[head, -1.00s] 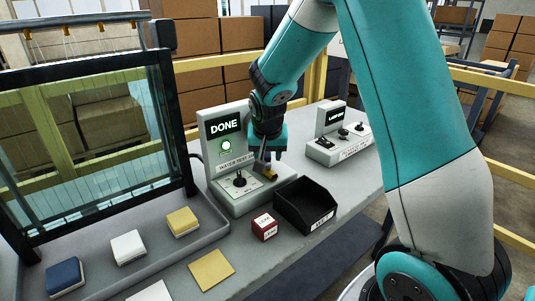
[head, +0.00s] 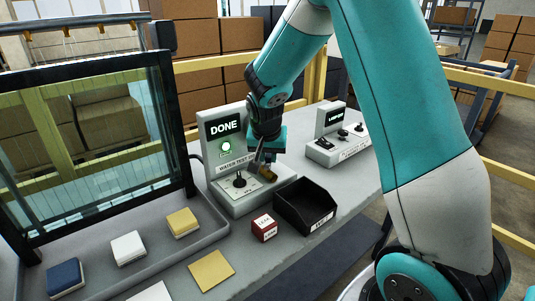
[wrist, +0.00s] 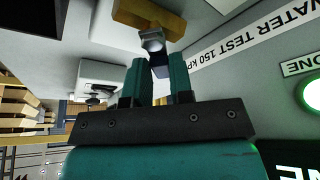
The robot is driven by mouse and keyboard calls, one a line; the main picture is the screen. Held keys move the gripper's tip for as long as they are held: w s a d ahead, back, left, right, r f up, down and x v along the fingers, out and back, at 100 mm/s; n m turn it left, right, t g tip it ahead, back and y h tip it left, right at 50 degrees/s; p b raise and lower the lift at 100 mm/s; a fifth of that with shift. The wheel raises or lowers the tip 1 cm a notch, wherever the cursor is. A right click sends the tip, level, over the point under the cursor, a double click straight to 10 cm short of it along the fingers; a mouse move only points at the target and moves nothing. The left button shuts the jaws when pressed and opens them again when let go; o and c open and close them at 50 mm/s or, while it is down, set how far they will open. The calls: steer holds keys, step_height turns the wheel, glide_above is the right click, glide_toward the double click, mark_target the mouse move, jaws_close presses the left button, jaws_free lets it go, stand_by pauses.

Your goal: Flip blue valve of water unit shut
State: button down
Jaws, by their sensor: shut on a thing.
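The water unit (head: 216,128) is a pale box with an upright panel reading DONE and a lit green lamp (head: 226,148). A black lever (head: 240,180) stands on its base. My gripper (head: 263,163) is over the base's right side, right of that lever. In the wrist view its teal fingers (wrist: 160,70) are shut on a dark blue piece (wrist: 160,70), which looks like the blue valve's handle. A grey stem (wrist: 152,40) joins it to a brass cylinder (wrist: 150,16), also visible in the head view (head: 268,174). Whether the brass part touches the unit is unclear.
A black open bin (head: 305,205) stands just right of the unit, with a small red box (head: 264,228) in front. A second unit with levers (head: 340,148) is behind to the right. Yellow, white and blue blocks lie at the left.

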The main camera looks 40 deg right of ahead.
steer(key=m, duration=0.1)
steer(key=m+g, duration=0.1)
steer(key=m, duration=0.1)
steer(key=m+h, duration=0.1)
steer(key=m, duration=0.1)
steer(key=shift+s+d+p, duration=0.25)
steer(key=shift+s+p, duration=0.05)
steer(key=shift+s, duration=0.05)
steer(key=shift+s+d+m+g+h, duration=0.1)
steer(key=shift+s+m+g+h, duration=0.1)
steer(key=shift+m+g, duration=0.55)
steer(key=shift+s+m+g+h, duration=0.15)
steer(key=shift+m+g, duration=0.1)
steer(key=shift+m, duration=0.9)
steer(key=c, duration=1)
jaws_free()
steer(key=shift+r, duration=0.1)
steer(key=p+v, duration=0.1)
steer(key=v, duration=1.6)
steer(key=shift+r, duration=0.2)
